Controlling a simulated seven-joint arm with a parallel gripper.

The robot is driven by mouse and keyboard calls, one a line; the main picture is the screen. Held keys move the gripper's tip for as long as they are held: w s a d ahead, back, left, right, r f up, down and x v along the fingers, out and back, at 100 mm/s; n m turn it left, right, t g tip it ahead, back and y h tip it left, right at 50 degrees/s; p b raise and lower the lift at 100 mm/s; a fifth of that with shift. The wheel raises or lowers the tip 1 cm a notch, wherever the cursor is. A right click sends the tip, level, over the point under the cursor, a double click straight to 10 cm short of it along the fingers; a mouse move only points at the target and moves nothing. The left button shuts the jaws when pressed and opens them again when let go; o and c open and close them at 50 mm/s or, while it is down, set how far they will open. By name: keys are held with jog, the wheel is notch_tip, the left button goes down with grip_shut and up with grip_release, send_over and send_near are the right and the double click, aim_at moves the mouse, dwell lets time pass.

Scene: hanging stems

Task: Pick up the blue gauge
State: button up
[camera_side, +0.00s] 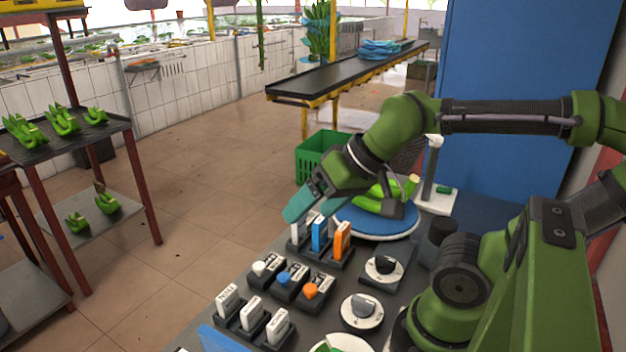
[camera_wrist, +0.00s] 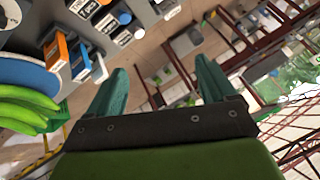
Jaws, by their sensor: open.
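The blue gauge (camera_side: 318,236) stands upright in a dark rack between a white gauge (camera_side: 297,230) and an orange gauge (camera_side: 342,240). In the wrist view the blue gauge (camera_wrist: 80,62) lies left of my left-hand finger, beside the orange gauge (camera_wrist: 56,58). My gripper (camera_side: 298,207) is above the rack, near the tops of the white and blue gauges. In the wrist view my gripper (camera_wrist: 161,76) shows two teal fingers spread apart with nothing between them. I cannot tell whether a finger touches a gauge.
A blue round plate (camera_side: 380,226) with green bananas (camera_side: 378,200) stands right behind the rack. Nearer are several knobbed blocks (camera_side: 290,280), white labelled blocks (camera_side: 253,311) and round dials (camera_side: 361,312). A green crate (camera_side: 311,160) stands beyond the table.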

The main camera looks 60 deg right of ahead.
jog(key=w+d+f+g+h, duration=0.2)
jog(key=w+d+f+g, duration=0.15)
jog(key=w+d, duration=0.5)
jog(key=n+g, duration=0.4)
send_near(320, 219)
jog(key=f, duration=0.7)
jog(key=shift+s+d, duration=0.15)
jog(key=shift+d, duration=0.15)
jog(key=f, duration=0.5)
jog(key=shift+a, duration=0.3)
jog(key=c, duration=1)
jog(key=shift+c, duration=0.2)
